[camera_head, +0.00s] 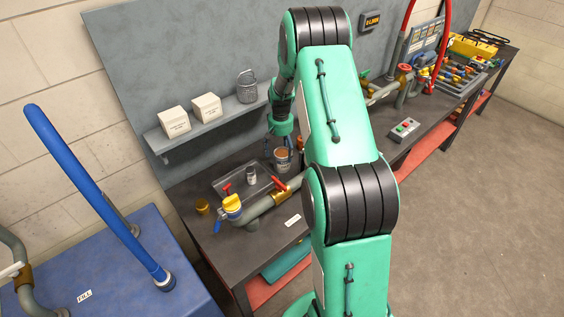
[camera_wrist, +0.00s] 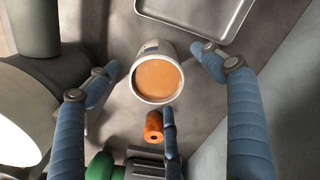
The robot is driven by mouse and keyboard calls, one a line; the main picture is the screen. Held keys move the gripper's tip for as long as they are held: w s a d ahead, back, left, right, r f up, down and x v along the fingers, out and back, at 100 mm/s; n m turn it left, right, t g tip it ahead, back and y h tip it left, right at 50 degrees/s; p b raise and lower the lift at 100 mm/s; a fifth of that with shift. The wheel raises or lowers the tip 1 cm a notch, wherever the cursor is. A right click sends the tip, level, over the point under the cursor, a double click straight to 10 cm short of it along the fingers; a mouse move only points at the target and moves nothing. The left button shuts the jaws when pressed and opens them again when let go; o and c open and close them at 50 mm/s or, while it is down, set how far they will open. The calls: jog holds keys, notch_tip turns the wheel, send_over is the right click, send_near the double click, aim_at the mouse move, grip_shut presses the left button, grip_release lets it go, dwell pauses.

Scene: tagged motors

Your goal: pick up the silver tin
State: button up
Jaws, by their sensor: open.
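The silver tin (camera_wrist: 143,92) stands upright on the workbench and is open at the top, with an orange-brown surface inside. It also shows in the head view (camera_head: 282,163), below my gripper (camera_head: 284,139) and partly behind my arm. In the wrist view my gripper (camera_wrist: 156,62) has its blue fingers spread, one on the left and one on the right of the tin, with a third finger below it. There are gaps between the side fingers and the tin.
A metal tray (camera_head: 228,184) holding a small pale jar (camera_head: 251,175) lies left of the tin. A grey pipe (camera_head: 262,207) with a yellow-topped valve runs in front. A small orange cylinder (camera_wrist: 153,127) is close to the tin. A back panel (camera_head: 200,40) with a shelf rises behind.

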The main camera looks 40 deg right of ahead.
jog(key=shift+s+d+f+b, duration=0.15)
jog(key=shift+f+b, duration=0.15)
jog(key=shift+f, duration=1)
jog(key=shift+w+d+f+b, duration=0.1)
jog(key=shift+f+b, duration=0.15)
jog(key=shift+f, duration=1)
jog(key=shift+c, duration=0.5)
jog(key=c, duration=1.6)
jog(key=shift+r+p, duration=0.8)
jog(key=shift+r, duration=4.25)
